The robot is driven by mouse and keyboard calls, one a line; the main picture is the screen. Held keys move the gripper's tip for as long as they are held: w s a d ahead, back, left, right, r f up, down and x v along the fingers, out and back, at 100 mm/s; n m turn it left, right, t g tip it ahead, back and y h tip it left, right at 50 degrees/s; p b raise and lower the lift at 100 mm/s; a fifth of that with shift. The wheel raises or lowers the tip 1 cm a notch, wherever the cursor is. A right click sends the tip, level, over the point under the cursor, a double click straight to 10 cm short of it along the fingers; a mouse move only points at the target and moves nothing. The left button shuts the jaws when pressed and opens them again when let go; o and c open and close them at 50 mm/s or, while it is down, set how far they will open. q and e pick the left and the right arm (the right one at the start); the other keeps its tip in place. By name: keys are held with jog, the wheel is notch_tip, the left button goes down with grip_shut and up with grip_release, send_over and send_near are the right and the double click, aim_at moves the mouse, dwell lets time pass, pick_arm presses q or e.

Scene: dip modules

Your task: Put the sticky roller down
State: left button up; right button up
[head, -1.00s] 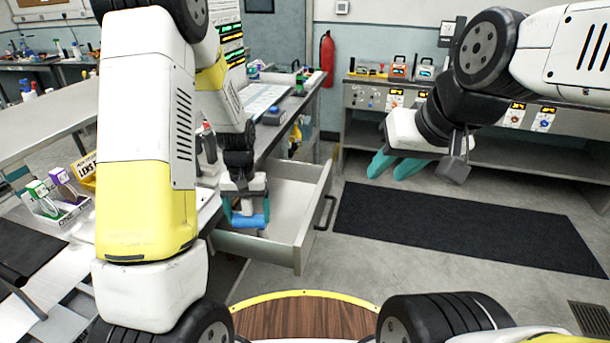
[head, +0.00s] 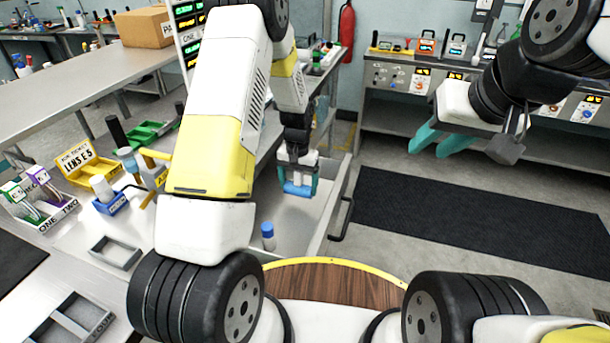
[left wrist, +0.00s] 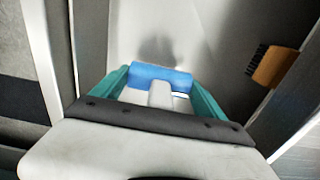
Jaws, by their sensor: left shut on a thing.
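The sticky roller (head: 298,190) is a blue cylinder with a pale handle. My left gripper (head: 299,187) is shut on it, inside or just over the open drawer (head: 335,190) in the head view. In the left wrist view, the blue roller (left wrist: 160,77) lies crosswise between the two teal fingers, with the pale drawer floor (left wrist: 185,35) beyond it. I cannot tell whether the roller touches the floor. My right gripper (head: 432,147) is open and empty, raised in front of the back bench, with its teal fingers apart.
A brown brush (left wrist: 275,65) lies by the drawer wall in the left wrist view. A blue-topped bottle (head: 268,236) stands near the drawer's left side. The bench at left holds a yellow bin (head: 83,165), a two-slot holder (head: 45,205) and trays (head: 115,252). A dark mat (head: 480,220) covers floor at right.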

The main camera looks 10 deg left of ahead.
aim_at(298, 193)
pick_arm(q)
jog(key=shift+f, duration=1.85)
jog(key=shift+f, duration=0.1)
jog(key=o, duration=1.3)
jog(key=shift+o, duration=0.2)
